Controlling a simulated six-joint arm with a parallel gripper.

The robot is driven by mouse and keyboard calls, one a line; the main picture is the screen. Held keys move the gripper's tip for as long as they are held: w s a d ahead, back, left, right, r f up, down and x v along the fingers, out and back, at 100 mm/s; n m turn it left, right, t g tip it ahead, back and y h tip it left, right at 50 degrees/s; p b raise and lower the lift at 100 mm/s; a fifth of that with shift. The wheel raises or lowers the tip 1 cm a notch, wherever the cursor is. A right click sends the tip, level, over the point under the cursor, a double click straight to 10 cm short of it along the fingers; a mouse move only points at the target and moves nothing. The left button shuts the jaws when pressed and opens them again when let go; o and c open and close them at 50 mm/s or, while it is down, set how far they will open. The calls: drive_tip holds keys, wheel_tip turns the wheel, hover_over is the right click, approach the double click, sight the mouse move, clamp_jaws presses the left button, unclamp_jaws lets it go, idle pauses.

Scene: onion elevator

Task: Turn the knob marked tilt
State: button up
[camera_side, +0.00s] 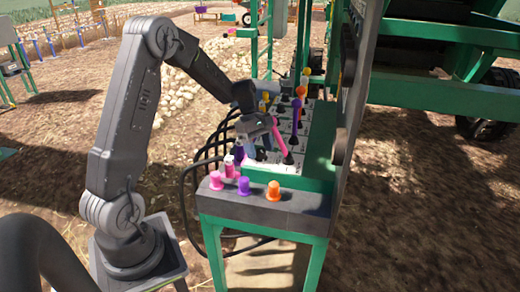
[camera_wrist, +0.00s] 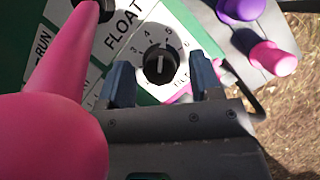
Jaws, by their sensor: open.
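The tilt knob (camera_wrist: 158,64) is round and black with a white pointer line, on a white dial with numbers, in the wrist view. Its pointer line stands nearly upright in the picture, roughly towards the 4 and 5. Part of the label "TILT" shows below right of it. My gripper (camera_wrist: 161,80) is open, with one blue finger on each side of the knob; I cannot tell whether they touch it. In the side view my gripper (camera_side: 256,146) is low over the control panel (camera_side: 320,145), and the knob cannot be made out there.
A pink lever (camera_wrist: 68,100) rises close to the left finger in the wrist view; the pink lever (camera_side: 280,137) stands beside my gripper in the side view. A purple lever (camera_side: 296,116) is behind. Pink, purple and orange caps (camera_side: 273,191) sit on the front ledge.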

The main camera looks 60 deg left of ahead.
drive_tip(key=shift+d+f, duration=0.1)
drive_tip(key=shift+f, duration=0.15)
drive_tip(key=c, duration=0.9)
drive_tip(key=shift+m+g, duration=0.3)
drive_tip(key=shift+m, duration=0.5)
drive_tip(key=shift+c, duration=0.2)
drive_tip(key=o, duration=0.9)
drive_tip(key=shift+o, duration=0.2)
